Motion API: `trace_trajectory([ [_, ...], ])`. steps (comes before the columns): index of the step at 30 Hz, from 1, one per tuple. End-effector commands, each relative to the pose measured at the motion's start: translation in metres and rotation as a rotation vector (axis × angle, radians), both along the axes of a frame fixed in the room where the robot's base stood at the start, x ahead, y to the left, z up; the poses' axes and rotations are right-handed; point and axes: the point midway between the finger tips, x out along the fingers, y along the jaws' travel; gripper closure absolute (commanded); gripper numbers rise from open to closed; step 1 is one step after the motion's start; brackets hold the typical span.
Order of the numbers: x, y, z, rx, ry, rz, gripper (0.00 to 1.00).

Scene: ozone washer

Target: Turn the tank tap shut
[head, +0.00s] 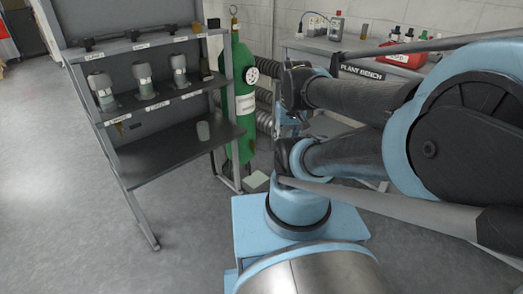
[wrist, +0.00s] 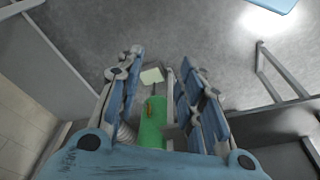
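The green gas tank (head: 241,110) stands upright beside the shelf rack in the head view, with a round gauge and a pale label on it. Its brass-coloured tap (head: 234,12) shows at the top. In the wrist view the green tank (wrist: 152,135) lies between and below my fingers, with a small brass-coloured part (wrist: 149,107) on it that looks like the tap. My gripper (wrist: 160,62) is open, one finger on each side of the tank in that picture. I see no clear contact, and the gap in depth is hard to judge. My arm hides most of the gripper in the head view.
A grey rack (head: 170,150) with several grey-capped bottles stands left of the tank. A ribbed grey hose (head: 265,110) runs behind it. The plant bench (head: 362,71), with bottles and a red container (head: 403,57), is at the back right. Open floor (head: 60,200) lies left.

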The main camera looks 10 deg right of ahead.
Motion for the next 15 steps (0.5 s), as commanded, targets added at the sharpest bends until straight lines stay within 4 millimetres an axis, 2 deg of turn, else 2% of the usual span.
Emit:
trace_trajectory([
  [3, -0.007, 0.0, 0.005, 0.001, -0.01, -0.002, 0.65],
  [6, -0.002, 0.0, 0.01, 0.004, -0.011, -0.015, 0.65],
  [11, 0.022, -0.002, 0.025, 0.017, -0.007, -0.068, 0.65],
  [15, 0.051, -0.001, 0.04, 0.033, -0.004, -0.127, 0.65],
])
